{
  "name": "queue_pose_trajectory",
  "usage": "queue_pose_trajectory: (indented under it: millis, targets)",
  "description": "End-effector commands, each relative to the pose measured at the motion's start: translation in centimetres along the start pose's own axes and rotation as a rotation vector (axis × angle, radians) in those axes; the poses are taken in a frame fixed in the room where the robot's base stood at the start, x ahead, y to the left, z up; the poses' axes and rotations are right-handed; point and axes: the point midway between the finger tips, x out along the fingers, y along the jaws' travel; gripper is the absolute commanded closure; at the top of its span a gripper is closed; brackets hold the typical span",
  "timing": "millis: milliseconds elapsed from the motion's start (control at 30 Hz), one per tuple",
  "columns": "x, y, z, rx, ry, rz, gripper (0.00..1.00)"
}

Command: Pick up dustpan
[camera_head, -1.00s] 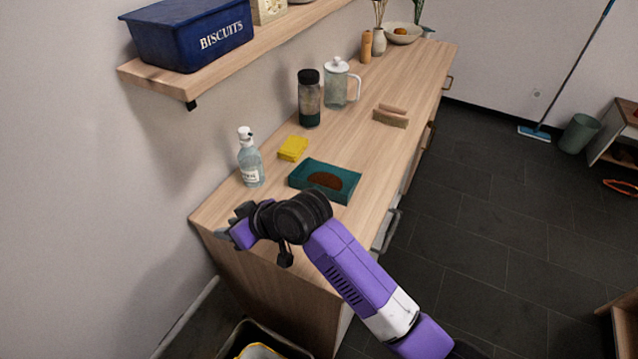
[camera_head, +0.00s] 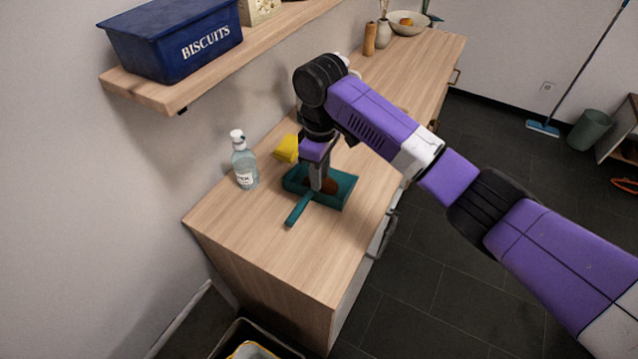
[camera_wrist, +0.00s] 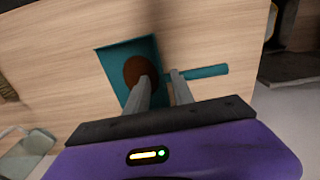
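The teal dustpan (camera_head: 344,187) lies on the wooden counter, its handle (camera_head: 299,208) pointing toward the near left. A brown patch or pile (camera_head: 330,184) shows inside it. My gripper (camera_head: 317,184) points down over the handle side of the pan and hides part of it. In the wrist view the dustpan (camera_wrist: 114,65) is ahead of my gripper (camera_wrist: 162,78). The two fingers are apart, one over the brown patch and the other over the handle (camera_wrist: 207,71). The pan's handle-side edge lies between them. I cannot tell whether they touch it.
A soap bottle (camera_head: 244,166) and a yellow sponge (camera_head: 286,149) stand left of and behind the pan. The counter (camera_head: 258,228) is clear in front. A shelf (camera_head: 160,88) with a blue biscuit tin (camera_head: 175,42) overhangs at left. A bin (camera_head: 250,340) sits below the counter.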

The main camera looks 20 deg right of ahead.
Motion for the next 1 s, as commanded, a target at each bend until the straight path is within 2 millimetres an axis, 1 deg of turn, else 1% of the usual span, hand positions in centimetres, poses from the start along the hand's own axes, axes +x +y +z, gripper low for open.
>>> queue_pose_trajectory:
  millis: [333,500,600,700,900,933,1000]
  targets:
    - [3.3,-0.1,0.3,0.001,-0.006,-0.001,0.71]
    - [5.9,-0.3,0.6,0.001,-0.005,-0.002,0.71]
    - [7.0,-0.3,0.5,0.000,-0.005,-0.001,0.71]
    - [7.5,-0.3,0.5,0.000,-0.004,-0.001,0.71]
    - [7.6,-0.3,0.5,-0.001,-0.003,-0.001,0.71]
    - [7.6,-0.3,0.5,-0.001,-0.003,-0.001,0.75]
    - [7.6,-0.3,0.5,-0.001,-0.003,-0.001,0.89]
